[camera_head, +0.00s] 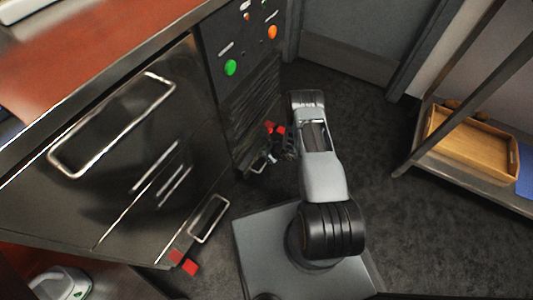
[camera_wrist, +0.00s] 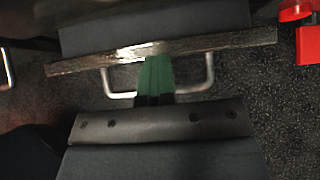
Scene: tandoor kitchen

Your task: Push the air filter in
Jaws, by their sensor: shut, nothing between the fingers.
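The air filter (camera_wrist: 230,43) shows in the wrist view as a dark slab with a worn front edge and a pale metal U-shaped handle (camera_wrist: 209,72). In the head view its handle (camera_head: 262,164) is low at the foot of the control-panel cabinet, partly hidden by my arm. My gripper (camera_wrist: 154,92) is shut and empty, with its green fingers pointing at the middle of the filter's front edge, within the handle's width. I cannot tell whether they touch it. In the head view my gripper (camera_head: 287,148) is small and dark beside the cabinet.
The counter cabinet (camera_head: 125,130) with handles stands left. Red parts (camera_head: 183,262) and another low handle (camera_head: 208,218) are near its foot. Red parts (camera_wrist: 306,45) also show at the wrist view's right edge. A shelf with a wooden tray (camera_head: 470,150) stands right. Dark floor (camera_head: 375,140) is clear between.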

